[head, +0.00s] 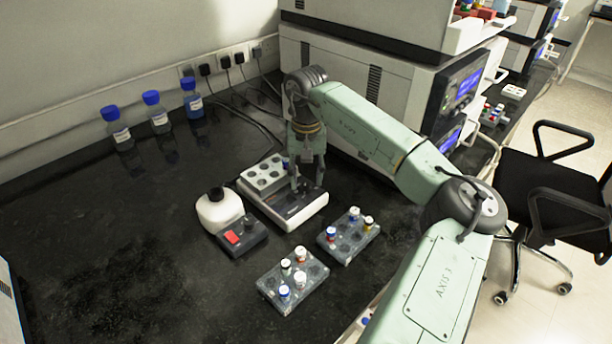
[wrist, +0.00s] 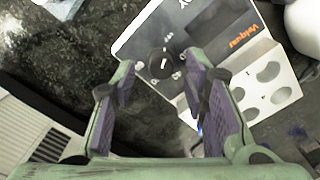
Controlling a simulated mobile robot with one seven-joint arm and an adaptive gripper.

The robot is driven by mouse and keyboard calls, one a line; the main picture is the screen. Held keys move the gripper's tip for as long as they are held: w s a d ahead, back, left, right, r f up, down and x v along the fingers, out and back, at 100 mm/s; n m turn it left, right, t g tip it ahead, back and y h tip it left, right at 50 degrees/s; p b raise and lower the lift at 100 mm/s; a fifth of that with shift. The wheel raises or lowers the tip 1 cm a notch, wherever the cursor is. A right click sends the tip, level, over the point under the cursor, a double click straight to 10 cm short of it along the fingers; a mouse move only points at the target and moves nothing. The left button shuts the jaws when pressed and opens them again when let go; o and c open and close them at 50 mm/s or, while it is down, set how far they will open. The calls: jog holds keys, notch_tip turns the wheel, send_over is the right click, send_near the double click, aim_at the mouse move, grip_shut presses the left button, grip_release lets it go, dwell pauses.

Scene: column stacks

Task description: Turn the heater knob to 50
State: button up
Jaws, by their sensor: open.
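The heater (head: 306,211) is a white block heater with a dark front panel and a rack of round wells at its back. In the wrist view its panel (wrist: 145,40) shows a round black knob (wrist: 161,63) with a white pointer mark, small markings around it and a dark display. The dial numbers are too small to read. My gripper (head: 308,186) points down over the heater's front part. In the wrist view its open fingers (wrist: 160,80) stand on either side of the knob, apart from it. I cannot tell the knob in the head view.
A white-topped device (head: 220,208) with a red patch stands left of the heater. Two tube racks (head: 291,283) (head: 350,236) with capped vials lie in front. Several blue-capped bottles (head: 158,118) stand by the wall. Large white instruments (head: 345,85) stand behind my arm. The left bench is clear.

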jog(key=shift+f, duration=0.85)
jog(key=shift+a, duration=0.1)
jog(key=shift+c, duration=0.2)
grip_shut()
